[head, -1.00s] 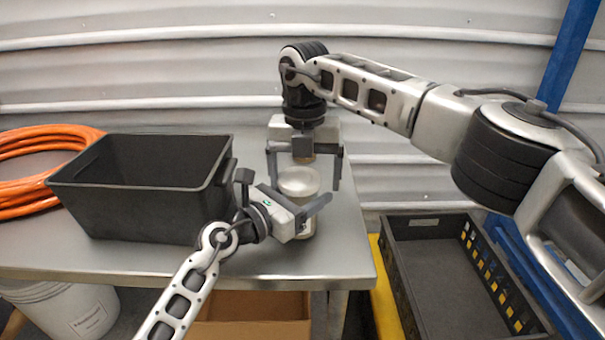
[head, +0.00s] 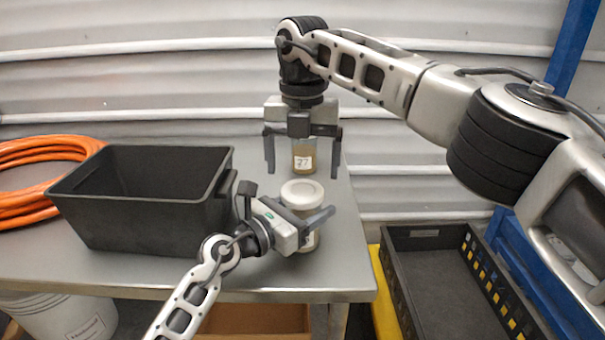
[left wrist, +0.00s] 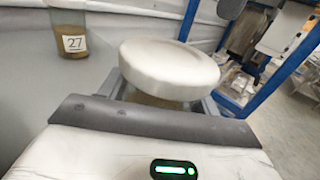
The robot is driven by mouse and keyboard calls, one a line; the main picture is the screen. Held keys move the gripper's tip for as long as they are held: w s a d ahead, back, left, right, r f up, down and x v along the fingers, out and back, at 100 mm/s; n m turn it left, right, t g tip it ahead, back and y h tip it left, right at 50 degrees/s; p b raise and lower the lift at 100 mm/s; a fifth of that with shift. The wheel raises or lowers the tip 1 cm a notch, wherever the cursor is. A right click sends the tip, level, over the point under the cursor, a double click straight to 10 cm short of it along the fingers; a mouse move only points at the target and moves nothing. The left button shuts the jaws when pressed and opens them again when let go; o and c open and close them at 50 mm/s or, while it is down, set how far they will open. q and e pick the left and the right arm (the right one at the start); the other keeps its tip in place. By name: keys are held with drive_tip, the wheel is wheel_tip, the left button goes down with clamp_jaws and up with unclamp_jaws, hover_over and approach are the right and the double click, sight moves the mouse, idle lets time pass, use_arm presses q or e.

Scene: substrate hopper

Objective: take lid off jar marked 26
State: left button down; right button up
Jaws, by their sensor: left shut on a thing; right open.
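A jar (head: 306,240) with a white lid (head: 302,193) stands near the table's right front. The number on its label cannot be read. My left gripper (head: 300,214) is shut on this jar's body, below the lid. The left wrist view shows the lid (left wrist: 170,70) seated on top, apparently tilted by the camera angle. My right gripper (head: 303,174) is open and points down behind the lidded jar, its fingers apart and clear of that lid. A jar marked 27 (head: 304,158) shows between those fingers; its top is hidden. It also shows in the left wrist view (left wrist: 69,40).
A black bin (head: 140,215) stands on the steel table (head: 340,260) left of the jars. An orange hose coil (head: 25,205) lies at the far left. A black crate (head: 435,290) is beyond the table's right edge. Free tabletop lies right of the lidded jar.

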sight(303, 190)
use_arm(q)
drive_tip(key=shift+a, duration=0.1)
use_arm(e)
wheel_tip(303, 190, up, 2)
drive_tip(key=shift+r+m, duration=0.25)
drive_tip(key=shift+m, duration=0.95)
wheel_tip(303, 190, down, 8)
drive_tip(key=shift+r, duration=0.1)
use_arm(q)
drive_tip(key=shift+w, duration=0.1)
use_arm(e)
drive_tip(key=c, duration=1)
use_arm(q)
drive_tip(key=shift+a, duration=0.1)
use_arm(e)
drive_tip(key=shift+n, duration=1.5)
